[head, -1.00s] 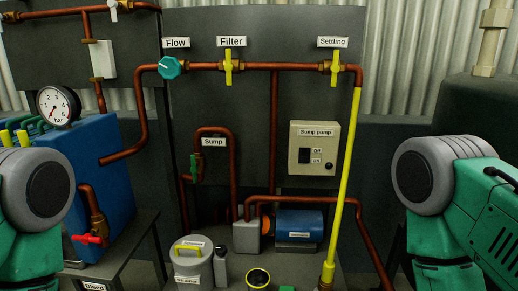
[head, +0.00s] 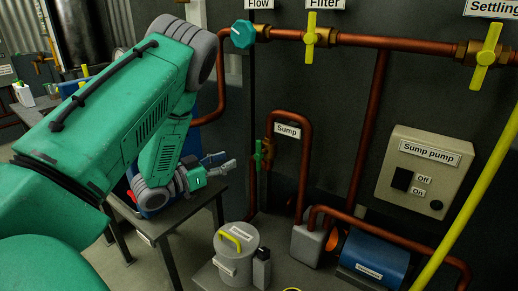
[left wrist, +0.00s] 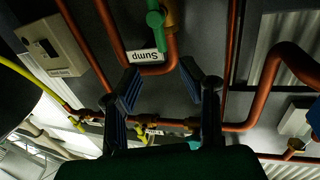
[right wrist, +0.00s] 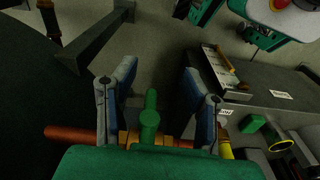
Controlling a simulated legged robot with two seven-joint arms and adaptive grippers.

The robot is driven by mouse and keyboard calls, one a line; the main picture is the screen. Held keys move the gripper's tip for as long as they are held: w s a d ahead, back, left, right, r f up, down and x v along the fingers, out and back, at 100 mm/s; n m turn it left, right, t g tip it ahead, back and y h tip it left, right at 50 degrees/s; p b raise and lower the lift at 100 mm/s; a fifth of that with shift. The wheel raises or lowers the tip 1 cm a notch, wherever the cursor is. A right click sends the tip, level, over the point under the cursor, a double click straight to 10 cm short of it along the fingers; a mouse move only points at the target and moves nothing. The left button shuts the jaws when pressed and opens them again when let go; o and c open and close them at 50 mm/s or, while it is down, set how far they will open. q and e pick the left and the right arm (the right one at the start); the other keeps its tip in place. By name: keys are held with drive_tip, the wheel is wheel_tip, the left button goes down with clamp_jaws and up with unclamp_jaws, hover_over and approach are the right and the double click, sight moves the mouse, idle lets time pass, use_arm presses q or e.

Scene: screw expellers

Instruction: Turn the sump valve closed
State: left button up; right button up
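The sump valve has a green handle (head: 258,155) on a copper pipe, left of the "Sump" label (head: 287,131). The handle stands roughly upright, along the pipe. In the left wrist view, the green handle (left wrist: 155,18) and its brass body show at the top, beyond the fingertips. My left gripper (head: 222,162) is open and empty, left of the valve and apart from it. Its spread fingers (left wrist: 160,72) also show in the left wrist view. My right gripper (right wrist: 160,72) is open around a green handle (right wrist: 149,120) on a brass-fitted copper pipe; I cannot tell which valve this is.
The panel carries a teal flow knob (head: 243,34), yellow filter handle (head: 310,35) and yellow settling handle (head: 486,57). The sump pump box (head: 425,175) is at right. A grey lidded bucket (head: 236,255) and blue pump (head: 374,262) stand below. A dark table (head: 180,220) lies under my left forearm.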

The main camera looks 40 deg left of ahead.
use_arm(q)
drive_tip(key=b, duration=0.1)
hover_over(258, 171)
drive_tip(key=shift+w+a, duration=0.2)
drive_tip(key=shift+w, duration=0.15)
drive_tip(key=shift+f, duration=0.1)
clamp_jaws()
